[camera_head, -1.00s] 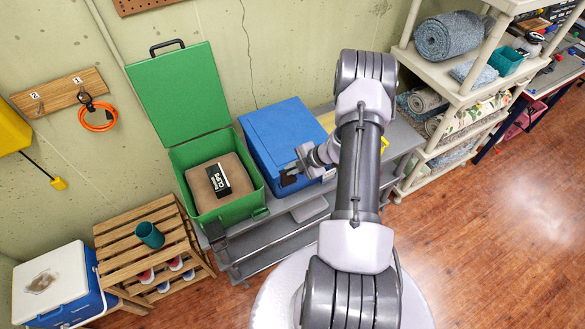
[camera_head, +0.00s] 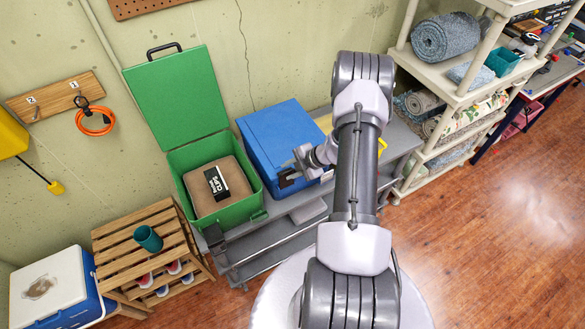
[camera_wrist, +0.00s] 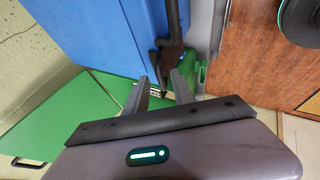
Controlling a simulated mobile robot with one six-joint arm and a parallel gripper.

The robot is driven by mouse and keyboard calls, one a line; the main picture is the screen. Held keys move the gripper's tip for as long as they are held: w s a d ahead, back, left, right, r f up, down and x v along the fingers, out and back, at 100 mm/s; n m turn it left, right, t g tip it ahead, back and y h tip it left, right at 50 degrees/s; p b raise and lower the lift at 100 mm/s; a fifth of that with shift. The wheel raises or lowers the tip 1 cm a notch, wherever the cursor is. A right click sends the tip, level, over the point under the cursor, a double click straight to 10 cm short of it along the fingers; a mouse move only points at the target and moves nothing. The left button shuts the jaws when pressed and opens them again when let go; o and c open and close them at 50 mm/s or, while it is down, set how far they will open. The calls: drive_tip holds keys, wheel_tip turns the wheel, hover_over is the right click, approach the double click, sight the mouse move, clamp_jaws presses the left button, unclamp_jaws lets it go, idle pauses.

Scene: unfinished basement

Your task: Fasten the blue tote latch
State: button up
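The blue tote (camera_head: 280,136) stands on a grey bench with its lid down. Its front side faces my arm. My gripper (camera_head: 288,180) is at the tote's front, near its left front corner. In the wrist view the tote's blue surface (camera_wrist: 108,32) fills the upper left. A dark latch-like part (camera_wrist: 172,42) runs along its edge, just ahead of my fingers. My gripper (camera_wrist: 160,88) shows two fingers apart with a gap and nothing held between them. I cannot tell whether the fingertips touch the tote or the latch.
An open green tote (camera_head: 236,213) with a brown box (camera_head: 205,182) inside stands close on the left. The grey bench (camera_head: 398,142) has a little bare top on the right. A shelf rack (camera_head: 455,95) stands farther right. The wooden floor (camera_head: 500,230) is clear at the right.

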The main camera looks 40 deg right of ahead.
drive_tip(key=p+v, duration=0.1)
drive_tip(key=v, duration=1.6)
drive_tip(key=shift+s, duration=0.2)
